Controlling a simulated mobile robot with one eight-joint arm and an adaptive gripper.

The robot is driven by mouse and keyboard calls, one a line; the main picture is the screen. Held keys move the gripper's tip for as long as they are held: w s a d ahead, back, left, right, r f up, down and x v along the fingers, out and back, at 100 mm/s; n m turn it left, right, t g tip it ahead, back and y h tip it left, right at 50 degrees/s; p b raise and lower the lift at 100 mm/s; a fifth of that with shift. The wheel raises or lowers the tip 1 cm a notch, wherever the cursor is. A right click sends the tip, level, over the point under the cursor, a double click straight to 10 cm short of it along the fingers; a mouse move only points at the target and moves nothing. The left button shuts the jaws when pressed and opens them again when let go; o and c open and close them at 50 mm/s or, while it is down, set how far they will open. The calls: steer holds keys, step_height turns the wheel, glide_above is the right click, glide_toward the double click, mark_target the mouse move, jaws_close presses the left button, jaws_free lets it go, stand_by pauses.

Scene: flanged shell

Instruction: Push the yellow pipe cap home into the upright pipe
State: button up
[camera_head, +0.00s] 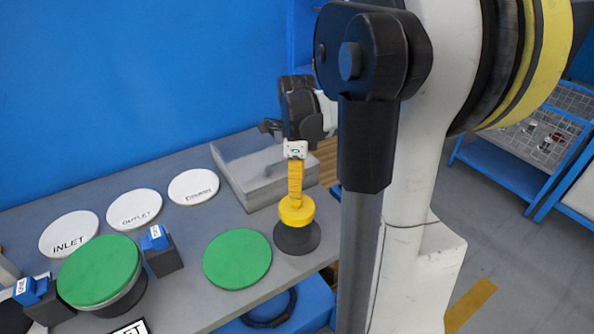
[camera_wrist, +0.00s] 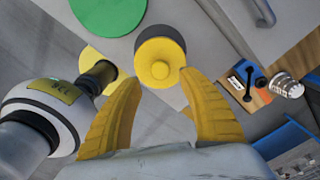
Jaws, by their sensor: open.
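The yellow pipe cap (camera_head: 297,214) sits on top of the dark upright pipe (camera_head: 297,240) near the front right of the grey bench. Much of the cap's yellow side shows above the pipe rim. Contact with the cap cannot be told.
A green disc (camera_head: 237,259) lies left of the pipe. A grey block (camera_head: 262,172) stands behind it. A larger green-topped flange (camera_head: 100,269), blue-topped blocks (camera_head: 164,256) and white label discs (camera_head: 134,209) are farther left. The bench's front edge is close to the pipe.

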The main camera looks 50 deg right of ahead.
step_height(320, 180, up, 5)
steer(key=shift+r, duration=0.15)
steer(key=shift+a, duration=0.1)
stand_by(0.5)
steer(key=s+a+n+t, duration=0.2)
steer(key=a+n+t, duration=0.1)
steer(key=a+n, duration=0.9)
steer(key=s+a+r+n+t, duration=0.1)
steer(key=s+a+n+t, duration=0.2)
steer(key=a+n, duration=1)
steer(key=shift+s+a+r+n+t, duration=0.2)
steer(key=shift+n+t, duration=0.3)
steer(key=shift+n, duration=1)
